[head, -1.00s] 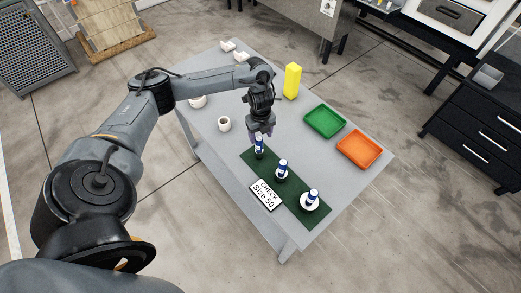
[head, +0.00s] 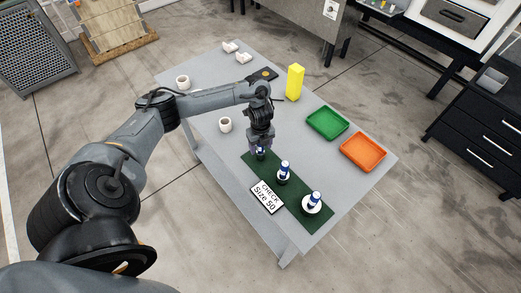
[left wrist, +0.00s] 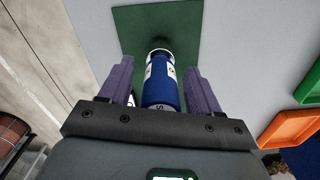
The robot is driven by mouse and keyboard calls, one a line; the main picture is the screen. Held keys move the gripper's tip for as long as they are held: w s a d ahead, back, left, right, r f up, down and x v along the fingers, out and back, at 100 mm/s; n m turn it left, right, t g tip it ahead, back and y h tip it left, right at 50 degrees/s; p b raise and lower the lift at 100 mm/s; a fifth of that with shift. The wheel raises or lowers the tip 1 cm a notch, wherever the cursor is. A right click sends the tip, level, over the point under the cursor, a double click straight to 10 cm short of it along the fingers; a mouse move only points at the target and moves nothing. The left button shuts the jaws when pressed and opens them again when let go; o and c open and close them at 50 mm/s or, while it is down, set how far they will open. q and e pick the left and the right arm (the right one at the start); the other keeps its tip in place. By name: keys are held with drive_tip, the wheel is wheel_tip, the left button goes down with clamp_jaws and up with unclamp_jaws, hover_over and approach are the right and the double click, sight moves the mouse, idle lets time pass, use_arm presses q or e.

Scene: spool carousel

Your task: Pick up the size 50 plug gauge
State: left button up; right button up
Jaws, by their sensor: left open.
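Three plug gauges with blue-and-white handles stand upright on a dark green mat (head: 296,197): a far one (head: 261,154), a middle one (head: 284,172) and a near one (head: 313,202) with the widest white base. Their size marks are too small to read. My left gripper (head: 260,146) is open and down around the far gauge's handle, hiding much of it. In the left wrist view the gauge handle (left wrist: 161,82) stands between the two purple fingers (left wrist: 157,72), with gaps on both sides. My right gripper is not in view.
A green tray (head: 327,123), an orange tray (head: 362,152) and a yellow block (head: 295,82) are to the right. White rings (head: 225,125) lie to the left and back on the grey table.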

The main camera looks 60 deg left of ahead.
use_arm(q)
drive_tip(key=shift+c, duration=0.2)
clamp_jaws()
drive_tip(key=shift+r, duration=0.15)
